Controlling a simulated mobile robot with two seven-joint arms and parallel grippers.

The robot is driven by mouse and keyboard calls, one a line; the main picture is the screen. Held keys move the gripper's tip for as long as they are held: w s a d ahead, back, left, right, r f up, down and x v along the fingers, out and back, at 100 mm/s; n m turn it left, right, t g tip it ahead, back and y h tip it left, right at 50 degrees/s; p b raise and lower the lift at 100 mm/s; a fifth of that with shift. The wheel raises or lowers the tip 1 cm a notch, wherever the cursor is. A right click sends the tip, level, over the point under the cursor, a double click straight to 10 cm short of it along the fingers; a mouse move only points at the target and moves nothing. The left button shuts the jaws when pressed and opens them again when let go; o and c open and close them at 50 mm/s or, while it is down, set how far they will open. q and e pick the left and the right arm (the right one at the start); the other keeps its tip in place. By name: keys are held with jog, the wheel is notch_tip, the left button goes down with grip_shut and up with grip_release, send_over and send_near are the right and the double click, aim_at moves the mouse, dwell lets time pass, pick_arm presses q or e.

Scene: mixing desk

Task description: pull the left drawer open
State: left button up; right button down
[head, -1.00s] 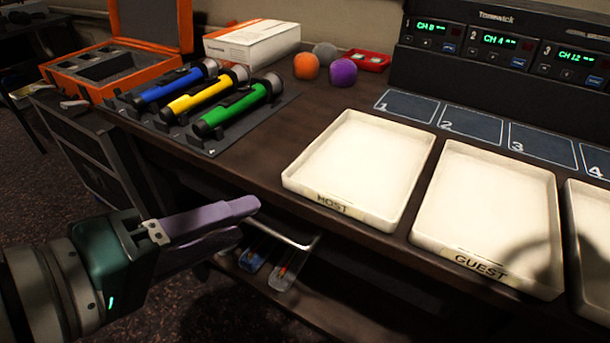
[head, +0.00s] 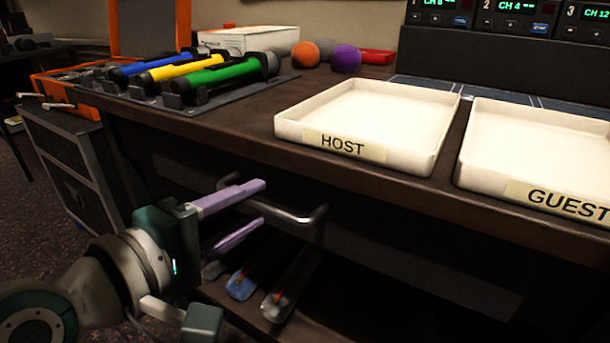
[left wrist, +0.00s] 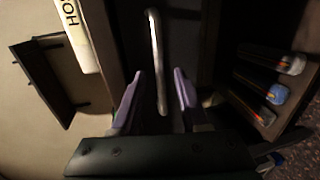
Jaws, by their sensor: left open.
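The left drawer's dark front (head: 290,190) lies under the desk top, below the HOST tray, and looks shut. Its grey metal bar handle (head: 300,217) stands out from the front. My left gripper (head: 262,203) is open at the handle's left part, one finger higher than the other. In the left wrist view, the handle (left wrist: 155,45) runs between the two purple fingers (left wrist: 158,75), with a gap on each side. I see no firm contact. My right gripper is not in view.
The HOST tray (head: 368,120) and GUEST tray (head: 540,150) stand near the desk's front edge. Blue, yellow and green flashlights (head: 215,78) lie at the back left. Below the drawer, a shelf holds small blue and clear items (head: 240,285).

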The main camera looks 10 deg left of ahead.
pick_arm(q)
jog(key=shift+x, duration=1.25)
grip_shut()
dwell(0.5)
